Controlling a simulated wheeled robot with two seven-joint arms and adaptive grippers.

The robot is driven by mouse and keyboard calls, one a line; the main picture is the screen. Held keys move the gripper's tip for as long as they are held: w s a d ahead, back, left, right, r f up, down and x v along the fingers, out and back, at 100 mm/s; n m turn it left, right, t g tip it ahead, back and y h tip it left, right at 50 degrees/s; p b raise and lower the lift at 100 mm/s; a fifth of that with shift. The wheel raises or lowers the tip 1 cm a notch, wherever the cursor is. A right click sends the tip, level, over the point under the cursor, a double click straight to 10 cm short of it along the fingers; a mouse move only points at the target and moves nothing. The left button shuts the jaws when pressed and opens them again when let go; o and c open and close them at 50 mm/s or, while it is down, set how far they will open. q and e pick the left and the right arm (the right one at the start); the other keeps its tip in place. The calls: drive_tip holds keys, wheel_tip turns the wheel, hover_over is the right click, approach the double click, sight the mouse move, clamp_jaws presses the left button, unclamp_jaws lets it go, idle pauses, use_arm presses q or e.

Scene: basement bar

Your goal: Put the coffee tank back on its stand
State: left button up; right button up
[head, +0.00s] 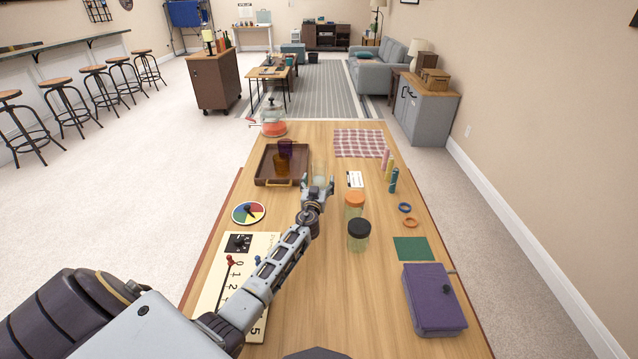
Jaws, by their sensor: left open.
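My left gripper (317,185) is open over the middle of the wooden table, fingers pointing away from me. A clear glass vessel (319,169) stands at or just beyond its fingertips; I cannot tell whether they touch it. It may be the coffee tank, but it is small and faint. A clear vessel with a red-orange lower part (273,126) stands at the table's far left corner; I cannot tell whether this is the tank or its stand. No stand shows clearly. My right gripper is not in view.
Left of the gripper is a brown tray (262,178) with dark cups. A checkered cloth (358,143) lies behind. A purple box (433,300) sits front right.

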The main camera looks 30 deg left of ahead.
use_arm(q)
drive_tip(key=shift+w, duration=0.1)
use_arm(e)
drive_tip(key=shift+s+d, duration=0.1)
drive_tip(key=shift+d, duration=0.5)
use_arm(q)
drive_tip(key=shift+c, duration=0.4)
drive_tip(key=c, duration=0.5)
drive_tip(key=shift+r, duration=0.1)
drive_tip(key=c, duration=0.9)
drive_tip(key=shift+a, duration=0.1)
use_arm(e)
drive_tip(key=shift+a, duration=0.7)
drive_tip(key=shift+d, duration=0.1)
